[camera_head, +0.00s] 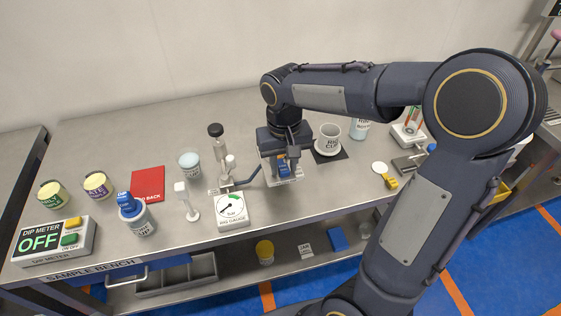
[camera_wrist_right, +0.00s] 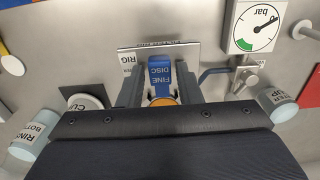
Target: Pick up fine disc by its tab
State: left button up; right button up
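The fine disc (camera_wrist_right: 160,70) shows its blue tab, lettered FINE DISC, between my right gripper's fingers in the right wrist view. In the head view its blue part (camera_head: 284,170) shows low between the fingers. My right gripper (camera_wrist_right: 160,88) is open, with one dark finger on each side of the tab and a narrow gap on each side. It also shows in the head view (camera_head: 283,165), pointing down. An orange round part lies just below the tab in the wrist view; the rest is hidden by my gripper. My left gripper is out of view.
The rig gauge (camera_head: 231,210) and a metal stand with a handle (camera_head: 240,183) are close left of my gripper. The rig cup (camera_head: 328,138) stands behind right on a dark mat. A red mat (camera_head: 147,184) lies farther back.

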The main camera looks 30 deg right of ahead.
aim_at(283, 168)
grip_shut()
jog(key=shift+r+p, duration=2.2)
jog(key=shift+r, duration=0.35)
